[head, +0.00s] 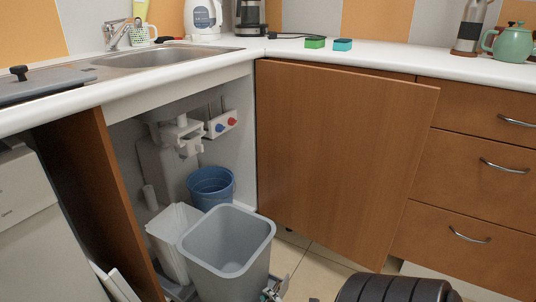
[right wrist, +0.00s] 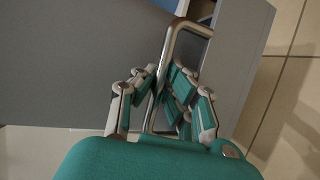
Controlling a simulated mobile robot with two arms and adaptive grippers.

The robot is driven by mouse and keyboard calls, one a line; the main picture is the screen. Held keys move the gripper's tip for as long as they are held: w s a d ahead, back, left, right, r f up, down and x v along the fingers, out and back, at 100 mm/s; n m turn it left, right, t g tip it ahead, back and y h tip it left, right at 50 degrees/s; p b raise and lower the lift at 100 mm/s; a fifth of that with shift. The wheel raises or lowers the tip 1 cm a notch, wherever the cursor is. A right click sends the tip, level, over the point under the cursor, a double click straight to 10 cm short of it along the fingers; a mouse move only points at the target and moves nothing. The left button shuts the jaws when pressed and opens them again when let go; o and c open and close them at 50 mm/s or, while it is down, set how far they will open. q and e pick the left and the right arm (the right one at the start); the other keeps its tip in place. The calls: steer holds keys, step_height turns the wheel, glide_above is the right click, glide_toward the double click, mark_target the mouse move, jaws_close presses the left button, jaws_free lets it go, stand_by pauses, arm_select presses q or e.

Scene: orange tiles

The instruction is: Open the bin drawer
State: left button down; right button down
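The bin drawer is in the open cabinet under the sink in the head view. Its grey bin (head: 228,262) stands at the front, partly past the cabinet edge. A white bin (head: 170,243) stands behind it to the left. My right gripper (head: 275,289) is low at the front right of the grey bin, partly cut off by the frame. In the right wrist view, the metal handle (right wrist: 190,27) stands out from a grey surface. The right gripper (right wrist: 162,75) has its green-padded fingers closed on both sides of the handle bar. My left gripper is not in view.
A brown cabinet door (head: 340,150) stands open to the right of the bins. Another brown panel (head: 95,190) stands at the left. A blue bucket (head: 211,187) sits deeper in the cabinet, below white pipes. Tiled floor (head: 290,250) shows beside the grey bin.

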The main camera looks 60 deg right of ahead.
steer(key=c, duration=1.6)
jaws_free()
steer(key=shift+c, duration=0.2)
steer(key=v, duration=1.2)
